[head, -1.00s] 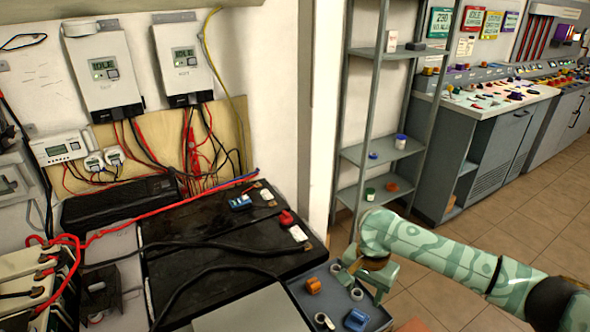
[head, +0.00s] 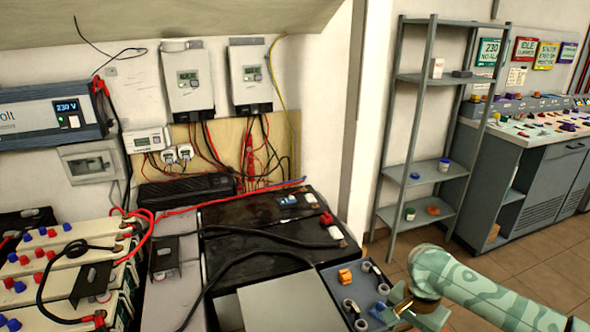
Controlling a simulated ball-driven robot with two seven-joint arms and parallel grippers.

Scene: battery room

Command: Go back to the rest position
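My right arm, with its green camouflage pattern, comes in from the lower right in the head view. My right gripper (head: 402,311) is at the bottom edge, just right of the grey tray (head: 345,300) with small parts. Its fingers are small and partly cut off by the frame, so I cannot tell whether they are open. I see nothing clearly held in it. My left gripper and arm are not in view.
A black battery top (head: 240,240) with cables lies left of the tray. White batteries (head: 55,265) stand at left under an inverter (head: 45,115). A metal shelf (head: 420,175) and a control console (head: 555,160) stand at right. Tiled floor (head: 520,260) is free.

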